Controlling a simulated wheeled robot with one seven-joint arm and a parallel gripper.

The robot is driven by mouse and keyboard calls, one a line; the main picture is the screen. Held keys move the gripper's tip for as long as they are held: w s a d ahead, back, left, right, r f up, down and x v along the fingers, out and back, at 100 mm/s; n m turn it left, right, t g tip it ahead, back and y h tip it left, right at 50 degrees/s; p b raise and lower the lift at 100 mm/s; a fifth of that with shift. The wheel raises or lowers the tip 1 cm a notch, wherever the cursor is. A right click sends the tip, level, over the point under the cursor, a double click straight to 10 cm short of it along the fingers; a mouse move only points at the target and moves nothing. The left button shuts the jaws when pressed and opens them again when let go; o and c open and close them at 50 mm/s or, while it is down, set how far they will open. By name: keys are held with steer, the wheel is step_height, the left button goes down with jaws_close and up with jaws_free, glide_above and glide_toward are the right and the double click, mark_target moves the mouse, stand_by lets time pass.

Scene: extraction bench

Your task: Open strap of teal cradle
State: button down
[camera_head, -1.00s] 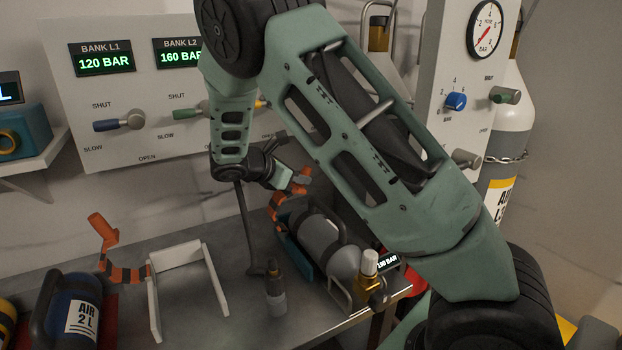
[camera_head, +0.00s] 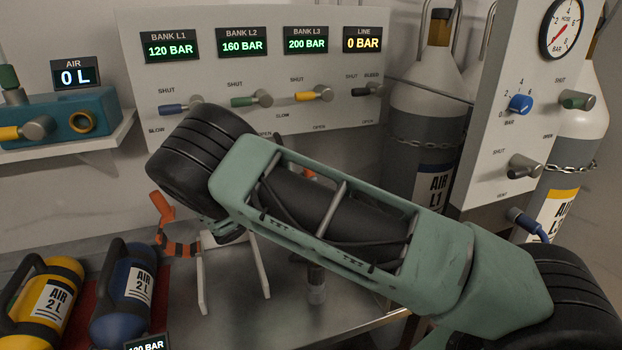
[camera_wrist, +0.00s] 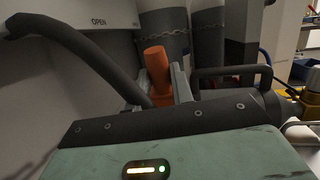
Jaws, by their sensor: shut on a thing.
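In the wrist view an orange strap tab (camera_wrist: 157,66) stands upright between the grey fingers of my gripper (camera_wrist: 162,88), which is shut on it. A dark carrying handle (camera_wrist: 236,72) of the cylinder shows just right of the fingers. In the head view my arm covers the teal cradle and my gripper. A small orange piece (camera_head: 308,173) shows above the arm, probably the same strap. The teal cradle's body and the strap's lower end cannot be seen.
A white cradle frame (camera_head: 203,285) with its own raised orange strap (camera_head: 163,206) stands left of my arm. Yellow (camera_head: 50,300) and blue (camera_head: 128,290) cylinders lie further left. The valve panel (camera_head: 290,100) is behind. A small bottle (camera_head: 316,285) stands on the bench.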

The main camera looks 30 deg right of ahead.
steer(key=shift+a+f, duration=0.2)
steer(key=shift+h, duration=0.3)
steer(key=c, duration=1.2)
jaws_free()
steer(key=shift+c, duration=0.2)
steer(key=shift+a, duration=0.1)
steer(key=b+v, duration=0.3)
steer(key=v, duration=0.9)
